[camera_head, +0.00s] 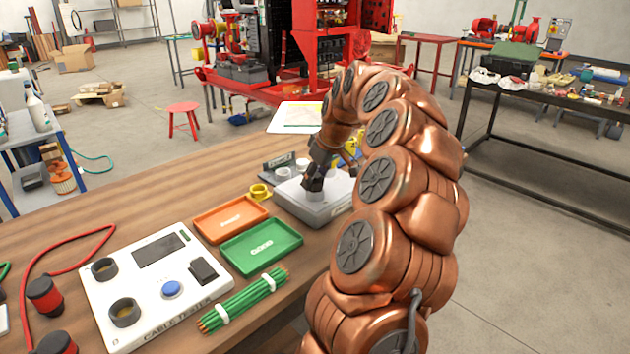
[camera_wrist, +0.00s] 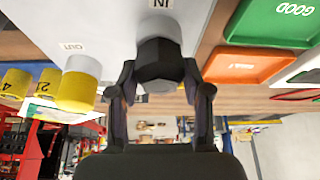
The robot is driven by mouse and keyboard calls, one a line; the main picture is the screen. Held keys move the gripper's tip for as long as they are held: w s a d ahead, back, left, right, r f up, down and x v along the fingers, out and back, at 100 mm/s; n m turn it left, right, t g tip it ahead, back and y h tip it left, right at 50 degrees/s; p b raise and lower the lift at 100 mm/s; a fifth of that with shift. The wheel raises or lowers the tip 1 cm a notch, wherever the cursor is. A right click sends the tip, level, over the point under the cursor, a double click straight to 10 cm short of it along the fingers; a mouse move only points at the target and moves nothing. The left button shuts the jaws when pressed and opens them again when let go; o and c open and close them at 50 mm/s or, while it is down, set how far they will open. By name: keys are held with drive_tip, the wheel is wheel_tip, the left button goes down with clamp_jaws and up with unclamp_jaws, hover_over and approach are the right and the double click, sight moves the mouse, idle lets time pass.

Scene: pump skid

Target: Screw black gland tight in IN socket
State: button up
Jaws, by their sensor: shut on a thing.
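The grey junction box (camera_head: 306,208) stands on the wooden bench in the head view. Its face fills the top of the wrist view, with an IN label above a pale grey socket (camera_wrist: 160,26). The black gland (camera_wrist: 158,62), with a dark hexagonal body, sits at the end of that socket and lines up with it. My gripper (camera_wrist: 160,88) is shut on the gland, one finger on each side. How deep the thread sits is hidden. In the head view my gripper (camera_head: 314,184) is over the box and covers the gland. A pale socket with a yellow end (camera_wrist: 78,86) is by the OUT label.
An orange tray (camera_head: 207,232) and a green tray (camera_head: 246,262) lie left of the box. A yellow ring-shaped part (camera_head: 259,191) stands behind them. A white cable tester (camera_head: 120,292) and a green cable bundle (camera_head: 243,299) are nearer. Bare bench lies at the back left.

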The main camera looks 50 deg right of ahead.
drive_tip(key=shift+m+h+b, duration=0.6)
drive_tip(key=shift+m+b, duration=0.75)
drive_tip(key=shift+m, duration=0.25)
drive_tip(key=shift+f, duration=0.1)
drive_tip(key=shift+m+h+b, duration=0.3)
drive_tip(key=shift+m+b, duration=0.5)
drive_tip(key=shift+m+g+h+b, duration=0.4)
drive_tip(key=shift+m+h+b, duration=0.2)
drive_tip(key=shift+m+b, duration=0.7)
drive_tip(key=shift+p, duration=0.3)
drive_tip(key=o, duration=1.2)
